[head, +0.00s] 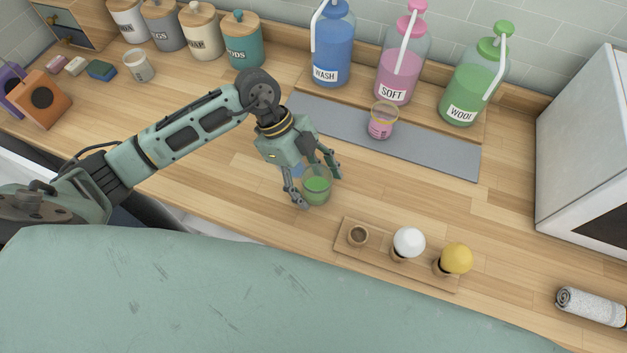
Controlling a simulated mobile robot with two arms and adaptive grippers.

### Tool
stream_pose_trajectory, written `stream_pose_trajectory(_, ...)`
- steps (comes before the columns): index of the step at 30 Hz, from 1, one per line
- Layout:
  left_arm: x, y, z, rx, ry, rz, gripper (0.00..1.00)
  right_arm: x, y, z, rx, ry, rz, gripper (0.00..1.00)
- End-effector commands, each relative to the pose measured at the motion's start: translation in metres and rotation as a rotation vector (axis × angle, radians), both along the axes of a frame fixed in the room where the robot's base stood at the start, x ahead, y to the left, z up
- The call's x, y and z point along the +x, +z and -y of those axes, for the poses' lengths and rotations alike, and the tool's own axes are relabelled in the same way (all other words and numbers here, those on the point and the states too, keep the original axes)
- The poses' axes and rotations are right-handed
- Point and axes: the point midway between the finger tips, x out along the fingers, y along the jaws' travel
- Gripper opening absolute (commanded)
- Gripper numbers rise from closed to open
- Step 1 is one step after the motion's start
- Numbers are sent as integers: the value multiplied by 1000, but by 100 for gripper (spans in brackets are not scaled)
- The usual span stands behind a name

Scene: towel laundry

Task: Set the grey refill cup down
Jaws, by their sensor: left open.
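My left gripper (320,188) is open, with its fingers on either side of a clear cup of green liquid (317,187). That cup stands upright on the wooden counter; I cannot tell whether the fingers touch it, or whether its rim is grey. A bit of something blue (291,171) shows behind the gripper, mostly hidden. A cup of pink liquid with a yellowish rim (381,121) stands on the grey mat (440,158). A pale greyish cup with a label (138,66) stands at the back left. My right gripper is not in view.
Blue WASH (332,45), pink SOFT (398,75) and green WOOL (470,90) bottles stand behind the mat. A wooden holder (378,262) with a white and a yellow ball is near the front edge. A rolled towel (590,305) and white machine (590,140) are right.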

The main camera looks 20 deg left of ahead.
Motion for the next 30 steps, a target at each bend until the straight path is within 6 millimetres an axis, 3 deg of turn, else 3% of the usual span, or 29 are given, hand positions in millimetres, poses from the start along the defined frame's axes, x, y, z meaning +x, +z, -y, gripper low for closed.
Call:
stream_pose_trajectory(5,3,14,-6,2,0,6,66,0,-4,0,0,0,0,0)
stream_pose_trajectory(18,15,92,-48,1,0,5,66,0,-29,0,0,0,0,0)
stream_pose_trajectory(24,17,108,-56,-1,0,2,66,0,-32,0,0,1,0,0)
stream_pose_trajectory(30,17,111,-57,-1,0,1,66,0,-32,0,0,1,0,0)
